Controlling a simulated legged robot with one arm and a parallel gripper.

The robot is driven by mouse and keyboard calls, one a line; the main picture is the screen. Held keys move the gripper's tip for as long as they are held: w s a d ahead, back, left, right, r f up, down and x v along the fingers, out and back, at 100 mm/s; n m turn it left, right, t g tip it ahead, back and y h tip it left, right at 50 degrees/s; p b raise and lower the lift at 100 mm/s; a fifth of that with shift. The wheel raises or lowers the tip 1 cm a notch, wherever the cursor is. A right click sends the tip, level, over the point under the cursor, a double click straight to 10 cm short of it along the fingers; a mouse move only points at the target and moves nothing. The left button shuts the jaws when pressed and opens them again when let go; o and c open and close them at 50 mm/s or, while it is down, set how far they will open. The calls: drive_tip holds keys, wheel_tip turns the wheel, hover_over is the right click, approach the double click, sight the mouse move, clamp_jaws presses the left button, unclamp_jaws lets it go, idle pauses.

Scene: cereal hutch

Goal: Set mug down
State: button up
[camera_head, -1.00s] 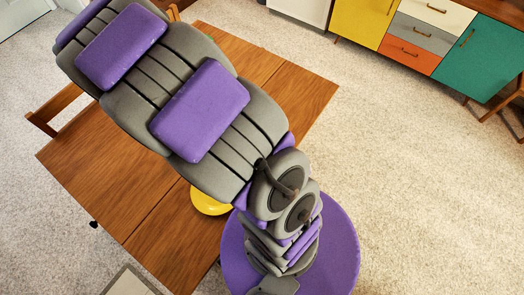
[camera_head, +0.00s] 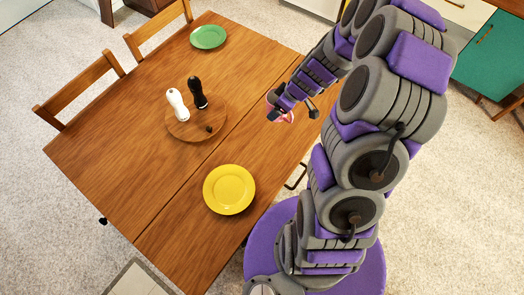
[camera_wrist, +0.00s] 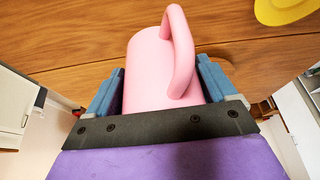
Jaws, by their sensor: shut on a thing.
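A pink mug (camera_wrist: 148,65) with a large handle fills the middle of the wrist view. My gripper (camera_wrist: 162,82) is shut on it, with a blue finger on either side of its body. The wooden table (camera_wrist: 60,35) shows behind the mug. In the head view my gripper (camera_head: 279,108) is at the table's right edge. Only a small pink part of the mug (camera_head: 288,118) shows there. I cannot tell whether the mug touches the table.
A yellow plate (camera_head: 229,190) lies near the front right of the table. A round wooden board (camera_head: 184,126) holds a white shaker (camera_head: 178,104) and a black shaker (camera_head: 197,92). A green plate (camera_head: 208,37) lies at the far end. Tabletop between them is clear.

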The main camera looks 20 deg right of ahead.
drive_tip(key=s+d+f+n+g+y+b, duration=0.1)
drive_tip(key=s+d+f+n, duration=0.15)
drive_tip(key=f+n, duration=0.2)
drive_tip(key=s+d+f+n+g, duration=0.2)
drive_tip(key=s+f+n, duration=0.1)
drive_tip(key=s+f, duration=0.15)
drive_tip(key=w+d, duration=0.1)
drive_tip(key=w, duration=0.4)
drive_tip(key=w+d+f+b, duration=0.1)
drive_tip(key=w+d, duration=0.1)
drive_tip(key=w, duration=0.3)
drive_tip(key=w+d+f, duration=0.1)
drive_tip(key=w+d, duration=0.1)
drive_tip(key=w, duration=0.3)
drive_tip(key=shift+w+d+b, duration=0.2)
drive_tip(key=shift+w+b, duration=0.05)
drive_tip(key=shift+b, duration=0.1)
drive_tip(key=shift+f+b, duration=0.45)
drive_tip(key=shift+f, duration=1.3)
drive_tip(key=shift+f, duration=0.1)
drive_tip(key=o, duration=1.1)
